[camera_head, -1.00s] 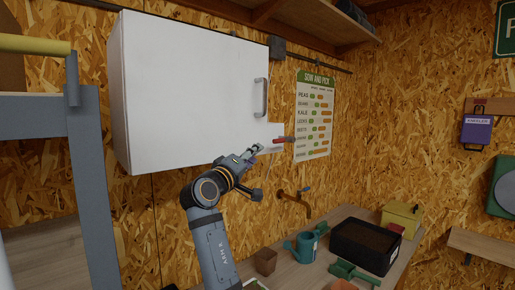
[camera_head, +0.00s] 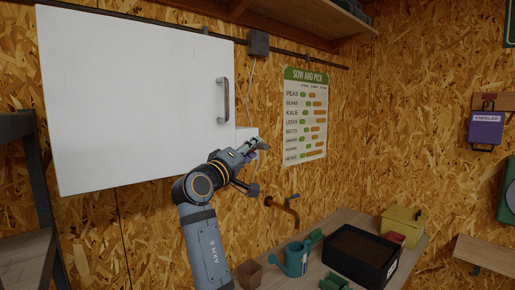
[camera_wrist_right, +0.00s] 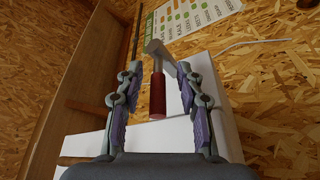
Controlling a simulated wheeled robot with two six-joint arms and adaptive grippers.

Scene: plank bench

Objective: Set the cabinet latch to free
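The white cabinet (camera_head: 135,100) hangs on the wall with its door shut. Its white latch plate (camera_head: 246,132) sticks out at the lower right. The latch's lever, with a red grip (camera_wrist_right: 158,95) on a grey arm, shows in the right wrist view; in the head view my gripper hides most of it. My right gripper (camera_head: 259,147) is at the latch. In the right wrist view its fingers (camera_wrist_right: 161,72) are apart, with the red grip between them and a gap on each side. My left gripper is in neither current view.
A grey door handle (camera_head: 223,99) is above the latch. A planting chart (camera_head: 306,115) hangs to the right. Below are a brass tap (camera_head: 285,207), a teal watering can (camera_head: 296,258) and a black soil tray (camera_head: 360,255) on the bench. A dark shelf frame (camera_head: 40,190) stands at left.

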